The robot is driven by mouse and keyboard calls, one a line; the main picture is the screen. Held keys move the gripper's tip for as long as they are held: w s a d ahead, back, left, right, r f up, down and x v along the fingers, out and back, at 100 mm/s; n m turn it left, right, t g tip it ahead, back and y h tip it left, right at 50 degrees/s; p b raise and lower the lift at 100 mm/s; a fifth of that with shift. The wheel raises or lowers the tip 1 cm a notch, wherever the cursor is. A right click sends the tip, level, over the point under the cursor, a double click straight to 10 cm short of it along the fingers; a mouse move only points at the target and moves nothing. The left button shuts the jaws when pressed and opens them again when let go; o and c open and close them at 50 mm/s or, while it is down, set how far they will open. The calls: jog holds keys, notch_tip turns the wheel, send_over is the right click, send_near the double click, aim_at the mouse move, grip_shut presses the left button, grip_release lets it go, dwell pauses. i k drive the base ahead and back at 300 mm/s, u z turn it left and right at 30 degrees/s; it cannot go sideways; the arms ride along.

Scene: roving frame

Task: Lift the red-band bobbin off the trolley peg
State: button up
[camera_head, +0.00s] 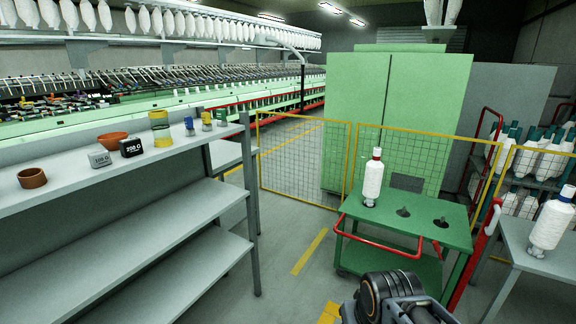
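The red-band bobbin (373,181), white with a red band near its top, stands upright at the left end of the green trolley (430,238). The peg under it is hidden by the bobbin. Two dark peg spots to its right on the trolley top, a nearer one (441,222) and a middle one (403,212), are bare. The dark end of my arm with my gripper (398,300) is at the bottom edge, in front of and below the trolley, apart from the bobbin. Its fingers cannot be made out, and no held thing is seen.
A red rail (380,243) runs along the trolley's front. A yellow mesh fence (300,160) and green cabinet (385,110) stand behind. Grey shelves (150,230) fill the left; floor between is clear.

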aim_at(373, 172)
jog(key=u, duration=0.3)
jog(key=i, duration=1.9)
jog(key=z, duration=0.6)
jog(key=i, duration=1.35)
jog(key=z, duration=0.6)
